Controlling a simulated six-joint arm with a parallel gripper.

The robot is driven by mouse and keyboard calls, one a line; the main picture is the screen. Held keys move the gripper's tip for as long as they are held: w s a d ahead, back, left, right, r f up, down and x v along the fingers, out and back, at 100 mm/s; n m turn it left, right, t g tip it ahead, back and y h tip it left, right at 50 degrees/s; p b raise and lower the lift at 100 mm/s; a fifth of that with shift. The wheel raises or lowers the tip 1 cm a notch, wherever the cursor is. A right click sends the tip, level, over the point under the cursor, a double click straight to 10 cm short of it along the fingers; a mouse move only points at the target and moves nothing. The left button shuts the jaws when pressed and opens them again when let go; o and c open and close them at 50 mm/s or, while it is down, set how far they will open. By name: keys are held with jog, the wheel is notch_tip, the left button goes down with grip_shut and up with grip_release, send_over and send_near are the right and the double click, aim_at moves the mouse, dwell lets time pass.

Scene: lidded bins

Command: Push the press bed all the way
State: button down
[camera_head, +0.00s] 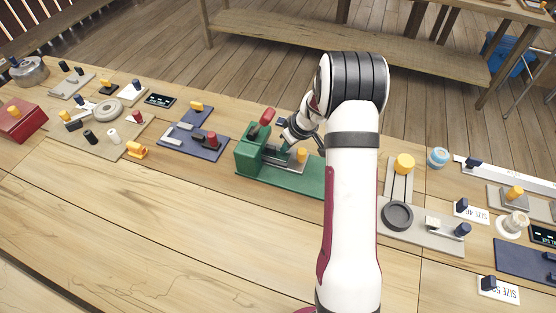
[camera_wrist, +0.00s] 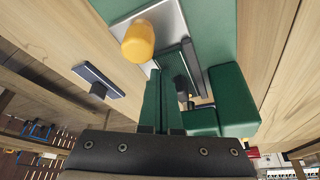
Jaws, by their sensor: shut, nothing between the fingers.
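The green press (camera_head: 255,152) stands on the bench in the middle of the head view, with a red-knobbed handle (camera_head: 267,116) on top. Its press bed (camera_head: 280,158) is a flat silver plate carrying a yellow knob (camera_head: 302,154). In the wrist view the bed (camera_wrist: 172,22) and the yellow knob (camera_wrist: 138,42) lie just beyond my fingers, with the green press block (camera_wrist: 232,97) to the right. My gripper (camera_wrist: 166,72) is shut and empty, close to the bed and beside the knob. Whether the fingertips touch the bed, I cannot tell.
A blue fixture (camera_head: 195,142) sits left of the press, and a grey fixture with a ring (camera_head: 398,216) sits to its right. A dark handled piece (camera_wrist: 98,82) lies beside the press in the wrist view. The bench front is clear.

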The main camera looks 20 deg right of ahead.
jog(key=shift+s+d, duration=4.55)
jog(key=shift+w+a, duration=0.55)
notch_tip(320, 180, up, 7)
dwell(0.3)
